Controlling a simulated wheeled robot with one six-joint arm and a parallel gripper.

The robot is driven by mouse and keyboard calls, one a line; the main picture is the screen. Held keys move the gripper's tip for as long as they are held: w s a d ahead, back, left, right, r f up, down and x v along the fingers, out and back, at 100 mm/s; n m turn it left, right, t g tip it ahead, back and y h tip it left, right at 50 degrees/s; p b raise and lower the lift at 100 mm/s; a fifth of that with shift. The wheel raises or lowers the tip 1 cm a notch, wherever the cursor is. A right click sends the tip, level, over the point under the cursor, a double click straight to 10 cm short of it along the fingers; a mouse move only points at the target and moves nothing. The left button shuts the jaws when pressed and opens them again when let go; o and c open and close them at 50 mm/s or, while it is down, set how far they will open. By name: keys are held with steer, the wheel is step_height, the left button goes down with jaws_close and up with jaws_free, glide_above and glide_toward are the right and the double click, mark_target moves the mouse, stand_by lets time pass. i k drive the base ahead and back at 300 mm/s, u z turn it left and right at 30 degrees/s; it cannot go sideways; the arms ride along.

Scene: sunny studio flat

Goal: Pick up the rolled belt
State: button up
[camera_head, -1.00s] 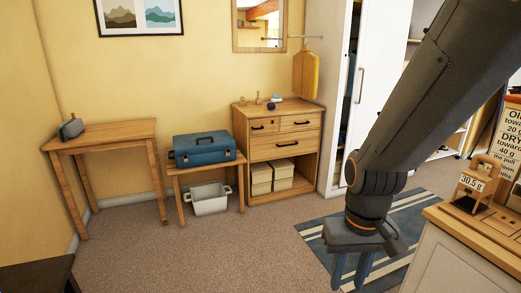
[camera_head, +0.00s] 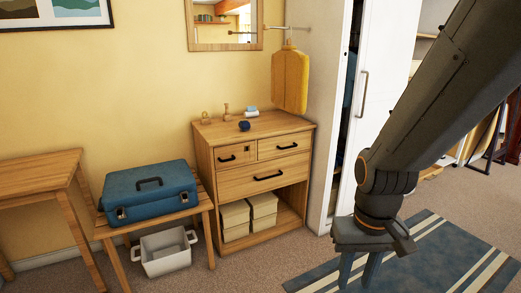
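A small dark blue rolled thing (camera_head: 244,126), which looks like the rolled belt, lies on top of the wooden chest of drawers (camera_head: 285,124), near its front edge. It is too small to make out its detail. My gripper (camera_head: 359,268) points down at the lower right, over the striped rug.
Small wooden items (camera_head: 207,118) and a folded light blue and white item (camera_head: 251,112) stand behind the roll. Carpet before the chest is clear.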

mark_target(243, 125)
steer(key=u, duration=0.05)
steer(key=i, duration=1.95)
steer(key=u, duration=0.3)
steer(key=i, duration=1.35)
steer(key=u, duration=0.05)
